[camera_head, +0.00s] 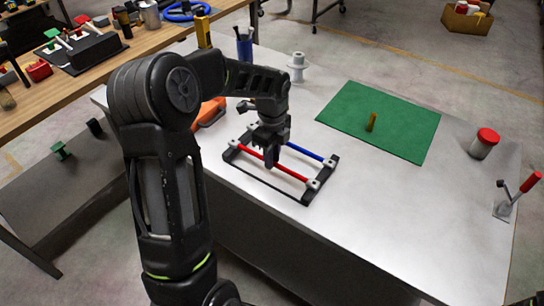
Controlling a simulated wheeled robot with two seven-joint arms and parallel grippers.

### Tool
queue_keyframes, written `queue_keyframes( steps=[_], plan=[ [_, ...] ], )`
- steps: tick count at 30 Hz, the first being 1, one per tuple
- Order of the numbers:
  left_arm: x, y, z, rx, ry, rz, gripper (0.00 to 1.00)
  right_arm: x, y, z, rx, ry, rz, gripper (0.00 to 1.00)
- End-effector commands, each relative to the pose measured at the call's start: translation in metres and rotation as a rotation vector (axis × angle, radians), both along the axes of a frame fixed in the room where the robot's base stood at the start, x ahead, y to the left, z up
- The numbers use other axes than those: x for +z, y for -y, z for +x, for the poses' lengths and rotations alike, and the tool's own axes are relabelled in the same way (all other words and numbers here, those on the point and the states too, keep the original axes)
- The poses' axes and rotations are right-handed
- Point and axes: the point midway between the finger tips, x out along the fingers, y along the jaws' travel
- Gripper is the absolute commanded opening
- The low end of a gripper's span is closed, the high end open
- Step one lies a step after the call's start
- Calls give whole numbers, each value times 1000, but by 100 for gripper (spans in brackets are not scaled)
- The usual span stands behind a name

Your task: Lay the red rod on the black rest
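The red rod (293,174) lies slantwise over the black rest (323,182), a low dark frame with small pale holders at its ends. The rod's right end is at a holder on the rest's right bar, and its left end is near the left bar. My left gripper (270,160) points down at the left half of the red rod, with its fingertips at the rod. The fingers hide that part, and I cannot tell whether they are closed on it.
A blue rod (306,153) lies behind the red one on the same rest. A white spool (297,66), red-lidded jar (484,143) and red-handled lever (524,187) stand nearby. The table front is clear.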

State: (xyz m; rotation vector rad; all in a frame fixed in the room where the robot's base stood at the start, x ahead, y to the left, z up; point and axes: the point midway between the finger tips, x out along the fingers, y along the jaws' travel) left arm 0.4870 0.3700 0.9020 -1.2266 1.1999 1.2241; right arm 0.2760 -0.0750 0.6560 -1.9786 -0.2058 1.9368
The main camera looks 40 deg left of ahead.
Motion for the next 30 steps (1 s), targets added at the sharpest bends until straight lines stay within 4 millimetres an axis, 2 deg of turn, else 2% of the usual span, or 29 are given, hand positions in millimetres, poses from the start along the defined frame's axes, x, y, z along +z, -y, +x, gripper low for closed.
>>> queue_keyframes(
  steps=[1, 5, 17, 23, 30],
  plan=[
    [0, 0, 0, 0, 0, 0, 24, 0, 0, 0, 0, 0, 0, 0],
    [0, 0, 0, 0, 0, 0, 34, 0, 0, 0, 0, 0, 0, 0],
    [8, 0, 0, 0, 1, 0, 34, 1, 0, 0, 0, 0, 0, 0],
    [37, 0, 1, 0, 4, 1, 34, -2, 0, 0, 0, 1, 0, 0],
    [88, 0, 1, 0, 5, 1, 34, -6, 0, 1, 0, 3, 2, 0]
  ],
)
